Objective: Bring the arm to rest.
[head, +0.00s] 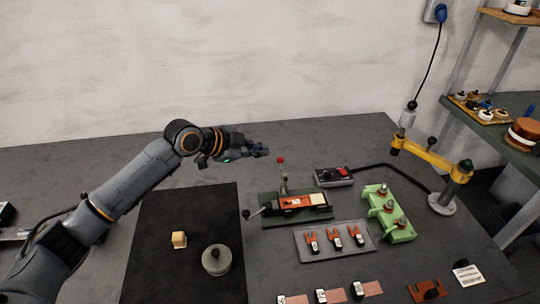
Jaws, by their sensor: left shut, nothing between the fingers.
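My left arm reaches in from the left over the grey table (60,160). Its gripper (262,150) is shut and empty, held above the back of the table, behind the clamp fixture. The gripper is small in the picture and touches nothing that I can see. My right gripper does not show.
A black mat (150,270) bears a small tan block (179,240) and a grey round weight (217,260). To the right are a clamp fixture (270,211) with a red-knobbed lever, a tray (310,255), a green rack (403,232) and a yellow jointed arm (425,155).

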